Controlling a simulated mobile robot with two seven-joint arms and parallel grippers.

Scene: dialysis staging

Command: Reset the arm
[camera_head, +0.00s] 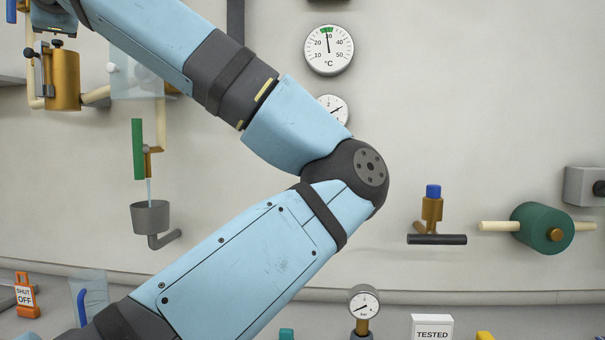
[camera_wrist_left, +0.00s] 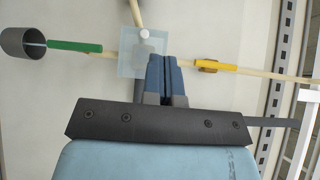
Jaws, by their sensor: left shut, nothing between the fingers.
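My left arm (camera_head: 270,250) fills the middle of the head view. It rises from the lower left to a dark elbow joint (camera_head: 350,170), then bends back to the upper left corner, where its end leaves the picture. My left gripper (camera_wrist_left: 163,62) shows in the left wrist view with its two blue fingers together and nothing between them. The fingers overlap a clear square plate (camera_wrist_left: 137,62) in the picture; I cannot tell whether they touch it. My right gripper is not in view.
On the wall are a green lever (camera_head: 138,149) above a grey cup (camera_head: 150,217), a brass valve (camera_head: 64,80), a temperature dial (camera_head: 329,50) and a green pump (camera_head: 541,229). A pressure gauge (camera_head: 364,302), TESTED sign (camera_head: 432,327) and SHUT OFF tag (camera_head: 25,296) stand low.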

